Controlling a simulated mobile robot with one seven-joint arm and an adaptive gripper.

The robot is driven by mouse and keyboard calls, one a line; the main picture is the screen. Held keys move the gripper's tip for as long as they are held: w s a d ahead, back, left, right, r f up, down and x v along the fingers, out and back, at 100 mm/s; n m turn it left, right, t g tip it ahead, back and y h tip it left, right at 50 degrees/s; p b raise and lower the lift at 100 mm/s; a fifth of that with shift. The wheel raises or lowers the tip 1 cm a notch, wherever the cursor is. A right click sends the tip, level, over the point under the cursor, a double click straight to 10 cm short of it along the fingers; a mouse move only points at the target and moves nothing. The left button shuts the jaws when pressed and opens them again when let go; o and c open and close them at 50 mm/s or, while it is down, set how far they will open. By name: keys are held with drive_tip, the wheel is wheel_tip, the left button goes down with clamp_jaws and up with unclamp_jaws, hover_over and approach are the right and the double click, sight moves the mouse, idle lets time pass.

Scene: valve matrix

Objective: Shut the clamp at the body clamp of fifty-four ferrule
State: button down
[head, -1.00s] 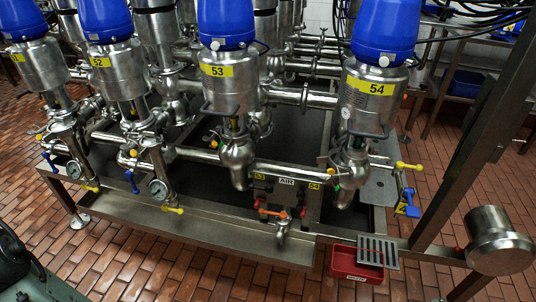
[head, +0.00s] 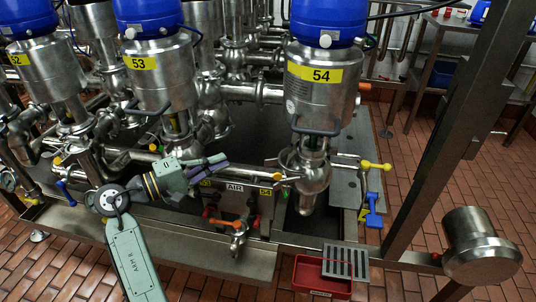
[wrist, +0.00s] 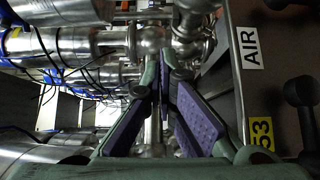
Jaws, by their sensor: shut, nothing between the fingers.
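Valve 54 (head: 318,92) is a steel cylinder with a blue cap and a yellow 54 label, right of centre in the head view. Its rounded steel body (head: 308,172) is below, with a clamp band (head: 306,154) at the neck and a yellow-ended part (head: 278,176) on its left. I cannot tell whether the clamp is open or shut. My gripper (head: 224,161), with purple pads, is shut and empty, left of this body and apart from it, pointing right. In the wrist view the fingers (wrist: 164,65) point toward steel pipework; the clamp is not clearly identifiable there.
Valve 53 (head: 155,80) stands above and behind my gripper. An AIR panel (head: 234,188) with red and orange handles (head: 230,224) lies below it. A yellow handle (head: 375,165) and blue handle (head: 374,212) stick out at right.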

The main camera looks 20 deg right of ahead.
drive_tip(key=s+d+p, duration=0.2)
drive_tip(key=d+p, duration=0.1)
drive_tip(key=d, duration=0.6)
drive_tip(key=shift+s+d, duration=0.2)
drive_tip(key=shift+s, duration=0.1)
